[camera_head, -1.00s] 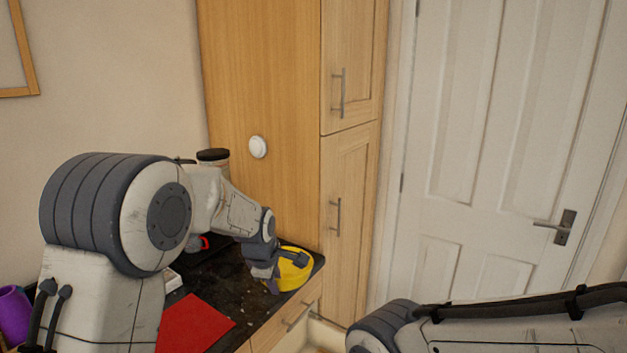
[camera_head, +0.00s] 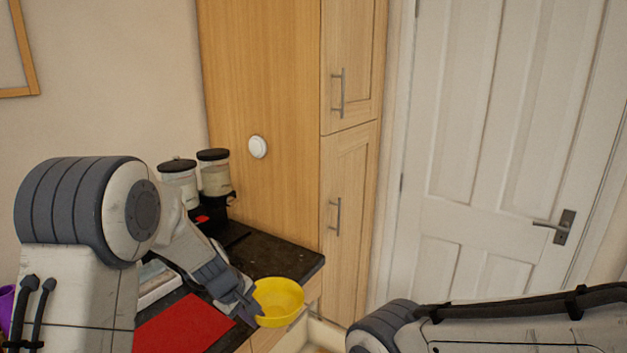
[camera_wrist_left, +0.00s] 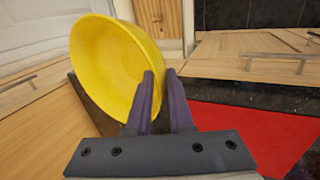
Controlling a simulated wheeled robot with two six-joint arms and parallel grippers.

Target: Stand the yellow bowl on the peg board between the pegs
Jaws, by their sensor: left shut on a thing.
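The yellow bowl (camera_head: 278,302) is held at the front edge of the dark counter, its opening facing mostly up in the head view. My left gripper (camera_head: 250,308) is shut on the left side of its rim. In the left wrist view, the bowl (camera_wrist_left: 105,65) is at upper left and the purple fingers (camera_wrist_left: 165,105) pinch its wall near the rim. I cannot make out the peg board; a pale object (camera_head: 158,286) is partly hidden behind my left arm. My right gripper is out of view; only its arm shows at lower right.
A red mat (camera_head: 185,325) lies on the counter (camera_head: 285,262), also visible in the wrist view (camera_wrist_left: 260,130). Two dark-lidded jars (camera_head: 214,175) stand at the back by a tall wooden cabinet (camera_head: 265,90). A purple object (camera_head: 6,308) is at far left. The counter's far right corner is clear.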

